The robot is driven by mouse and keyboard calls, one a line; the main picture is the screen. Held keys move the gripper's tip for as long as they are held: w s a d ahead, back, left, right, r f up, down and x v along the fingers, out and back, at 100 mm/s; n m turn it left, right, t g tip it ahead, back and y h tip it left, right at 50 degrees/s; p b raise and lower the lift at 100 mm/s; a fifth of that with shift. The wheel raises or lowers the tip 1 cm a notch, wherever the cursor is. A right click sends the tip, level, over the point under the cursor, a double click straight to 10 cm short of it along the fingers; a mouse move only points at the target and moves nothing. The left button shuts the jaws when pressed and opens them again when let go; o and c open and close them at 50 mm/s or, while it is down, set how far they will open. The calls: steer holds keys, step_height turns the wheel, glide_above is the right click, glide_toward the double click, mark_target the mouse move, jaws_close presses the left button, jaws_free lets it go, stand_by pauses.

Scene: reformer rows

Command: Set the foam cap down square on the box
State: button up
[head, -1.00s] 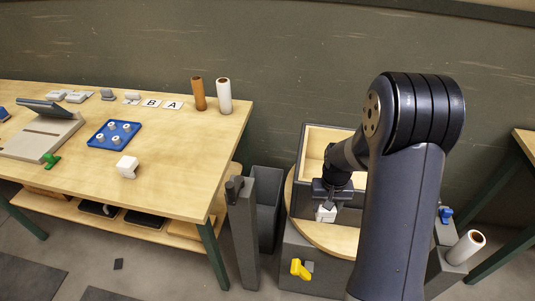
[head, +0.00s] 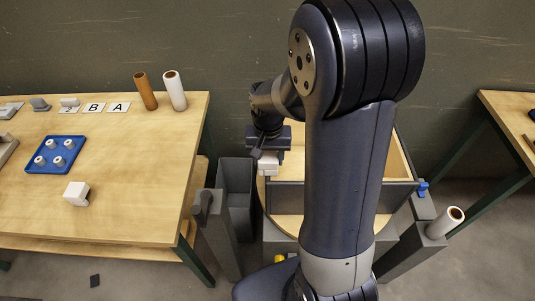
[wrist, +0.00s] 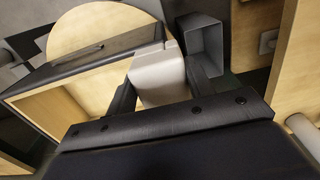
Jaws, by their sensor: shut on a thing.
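My gripper (head: 268,156) is shut on the white foam cap (head: 268,165), a small pale block. In the wrist view the cap (wrist: 158,75) sits between the two dark fingers. The box (head: 285,197) is open-topped, dark outside and pale wood inside, and stands on a round wooden turntable. My arm hides its middle. In the head view the cap appears at the box's left edge. The wrist view shows the box's rim (wrist: 85,55) just left of the cap; I cannot tell whether they touch.
A grey open bin (head: 236,190) stands left of the turntable (head: 290,228). Further left, a wooden table (head: 120,215) holds a blue tray (head: 55,154), another white block (head: 76,193) and two rolls. A grey post with a roll (head: 445,222) stands at right, before another table.

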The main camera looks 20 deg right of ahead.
steer(key=shift+s, duration=0.1)
steer(key=b, duration=0.5)
glide_above(268, 183)
steer(key=shift+f, duration=2.9)
steer(key=shift+f+b, duration=1.3)
steer(key=shift+f, duration=0.65)
steer(key=o, duration=1)
steer(key=shift+o, duration=0.2)
steer(key=shift+r, duration=0.15)
step_height(268, 183, up, 11)
steer(key=shift+f+p, duration=0.2)
steer(key=shift+p, duration=0.1)
